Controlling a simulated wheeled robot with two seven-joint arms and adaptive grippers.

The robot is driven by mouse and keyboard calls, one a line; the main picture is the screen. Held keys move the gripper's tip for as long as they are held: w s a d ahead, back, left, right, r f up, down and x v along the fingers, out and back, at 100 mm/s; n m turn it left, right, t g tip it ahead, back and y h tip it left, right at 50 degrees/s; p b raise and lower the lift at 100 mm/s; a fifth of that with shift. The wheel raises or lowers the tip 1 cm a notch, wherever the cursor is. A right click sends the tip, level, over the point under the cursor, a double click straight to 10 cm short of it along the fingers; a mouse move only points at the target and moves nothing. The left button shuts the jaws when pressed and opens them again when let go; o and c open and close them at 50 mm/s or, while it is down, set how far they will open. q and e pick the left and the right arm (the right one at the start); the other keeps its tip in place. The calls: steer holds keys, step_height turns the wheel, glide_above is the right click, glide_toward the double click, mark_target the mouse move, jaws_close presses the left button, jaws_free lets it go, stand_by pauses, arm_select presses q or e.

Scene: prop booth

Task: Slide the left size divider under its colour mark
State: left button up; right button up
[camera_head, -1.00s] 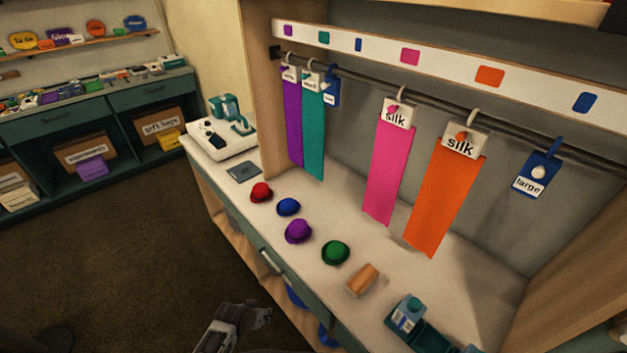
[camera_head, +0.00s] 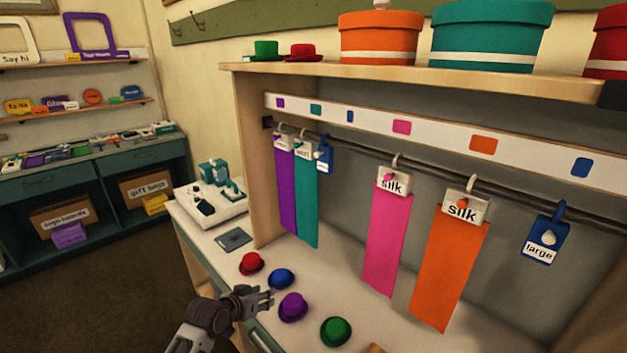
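The left size divider (camera_head: 323,156) is a small blue tag with a white knob, hanging on the dark rail (camera_head: 415,172) close beside the teal scarf (camera_head: 306,200). Its label is too small to read. The left blue mark (camera_head: 350,116) is on the white strip above, a little right of the divider. A second blue divider (camera_head: 546,236), labelled "large", hangs at the right, left of the right blue mark (camera_head: 580,167). My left gripper (camera_head: 268,299) is low over the counter by the hats, well below the rail, apparently empty; its finger opening is unclear. My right gripper is out of view.
A purple scarf (camera_head: 285,190) hangs left of the teal one; pink (camera_head: 386,235) and orange (camera_head: 450,270) scarves hang further right. The rail is free between divider and pink scarf. Red (camera_head: 251,264), blue (camera_head: 281,279), purple (camera_head: 293,307) and green (camera_head: 336,331) hats sit on the counter.

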arm_select(q)
steer(key=w+d+r+m+t+h, duration=0.1)
steer(key=d+r+h, duration=0.1)
steer(key=r, duration=1)
steer(key=w+d+r+m+t+h, duration=0.1)
steer(key=w+d+r+t+h, duration=0.1)
steer(key=r, duration=1.1)
steer(key=w+d+r+m+t+h, duration=0.1)
steer(key=w+d+r+h, duration=0.1)
steer(key=r, duration=1.1)
steer(key=shift+d+r+m+h+b, duration=0.15)
steer(key=shift+d+m+h+b, duration=0.25)
steer(key=shift+h, duration=0.2)
steer(key=shift+w+d, duration=0.15)
steer(key=shift+w, duration=0.1)
steer(key=p, duration=0.2)
glide_toward(316, 156)
steer(key=x, duration=0.2)
steer(key=shift+p+x, duration=0.5)
steer(key=shift+x, duration=3.1)
